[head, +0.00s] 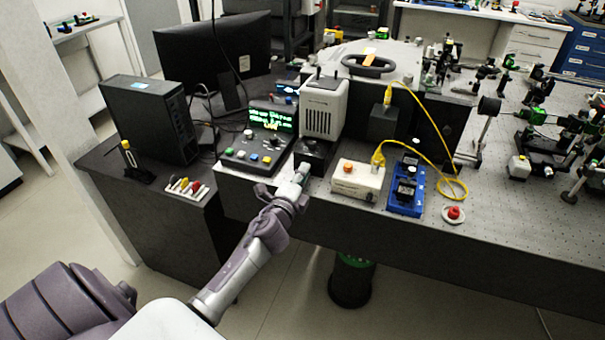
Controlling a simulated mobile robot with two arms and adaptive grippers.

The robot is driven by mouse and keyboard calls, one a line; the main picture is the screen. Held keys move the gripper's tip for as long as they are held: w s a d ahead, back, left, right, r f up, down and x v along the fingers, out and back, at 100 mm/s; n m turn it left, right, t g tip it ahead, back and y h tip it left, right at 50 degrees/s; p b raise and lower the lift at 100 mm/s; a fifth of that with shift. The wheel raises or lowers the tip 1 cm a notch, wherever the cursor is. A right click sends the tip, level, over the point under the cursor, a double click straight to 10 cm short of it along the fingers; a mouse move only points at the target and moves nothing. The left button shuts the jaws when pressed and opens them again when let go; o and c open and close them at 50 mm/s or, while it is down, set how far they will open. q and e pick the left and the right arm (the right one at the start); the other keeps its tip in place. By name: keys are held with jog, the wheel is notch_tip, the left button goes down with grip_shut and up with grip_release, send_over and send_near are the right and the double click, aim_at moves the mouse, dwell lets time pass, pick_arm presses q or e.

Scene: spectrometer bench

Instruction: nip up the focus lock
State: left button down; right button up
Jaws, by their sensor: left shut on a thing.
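My left gripper (301,172) reaches in from the lower left to the bench's front edge. It is shut on a small part at the front of the black base (313,152) under the white instrument head (324,106). By its place this part looks to be the focus lock, but my fingers mostly hide it. I cannot tell its turn or how tight it sits. My right gripper is out of view.
A control box (254,145) with a green display stands just left of my gripper. A cream box (358,180) with an orange button, a blue device (406,188) and a red button (454,213) stand to the right. A yellow cable (428,110) loops behind them.

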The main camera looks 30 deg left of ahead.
pick_arm(q)
jog(key=m, duration=0.4)
jog(key=shift+m, duration=0.3)
jog(key=shift+d+m+p, duration=0.1)
jog(key=shift+m+p, duration=0.45)
jog(key=shift+m, duration=1.35)
jog(key=c, duration=1.1)
grip_release()
jog(key=v, duration=1.2)
